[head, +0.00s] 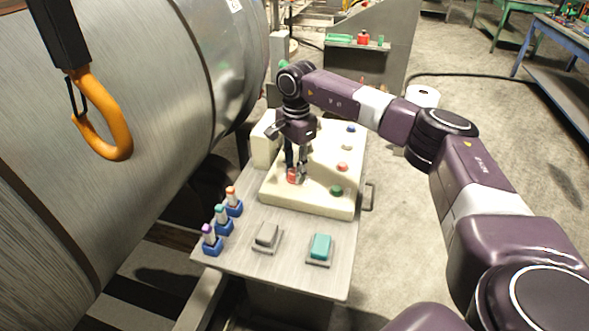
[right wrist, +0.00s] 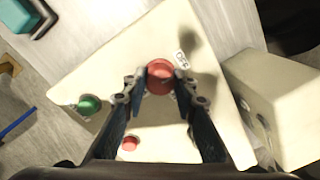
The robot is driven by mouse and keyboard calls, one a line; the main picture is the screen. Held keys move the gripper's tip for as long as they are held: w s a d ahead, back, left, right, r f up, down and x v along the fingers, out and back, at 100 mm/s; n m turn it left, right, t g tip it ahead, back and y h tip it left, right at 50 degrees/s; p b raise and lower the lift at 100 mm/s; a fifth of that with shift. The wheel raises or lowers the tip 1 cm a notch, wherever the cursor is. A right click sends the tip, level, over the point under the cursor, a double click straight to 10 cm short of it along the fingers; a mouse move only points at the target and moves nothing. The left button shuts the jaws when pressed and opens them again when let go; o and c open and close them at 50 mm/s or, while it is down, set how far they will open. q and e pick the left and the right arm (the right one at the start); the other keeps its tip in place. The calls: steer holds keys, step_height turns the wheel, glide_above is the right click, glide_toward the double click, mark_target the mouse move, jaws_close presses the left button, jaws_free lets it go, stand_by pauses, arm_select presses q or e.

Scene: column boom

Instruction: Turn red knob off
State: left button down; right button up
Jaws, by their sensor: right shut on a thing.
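The red knob (head: 292,176) sits on the cream control box (head: 325,206) on a grey metal table. My right gripper (head: 297,172) points down at it from above. In the right wrist view the red knob (right wrist: 160,77) lies between the two fingertips of my right gripper (right wrist: 161,82), which are shut on it. The fingers hide part of the knob's sides, and I cannot tell which way it is turned. My left gripper is not in view.
A green button (head: 336,190), a red button (head: 342,167) and a blue button (head: 351,129) are on the box. Switches (head: 267,236), a teal button (head: 321,246) and coloured levers (head: 222,220) are nearer. A large metal cylinder (head: 130,60) and orange hook (head: 110,140) are at left.

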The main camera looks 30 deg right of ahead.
steer(key=shift+w+r, duration=0.15)
steer(key=shift+r, duration=0.05)
stand_by(0.4)
steer(key=o, duration=1)
steer(key=shift+o, duration=0.8)
steer(key=shift+f, duration=0.1)
step_height(320, 180, up, 12)
steer(key=shift+s, duration=0.35)
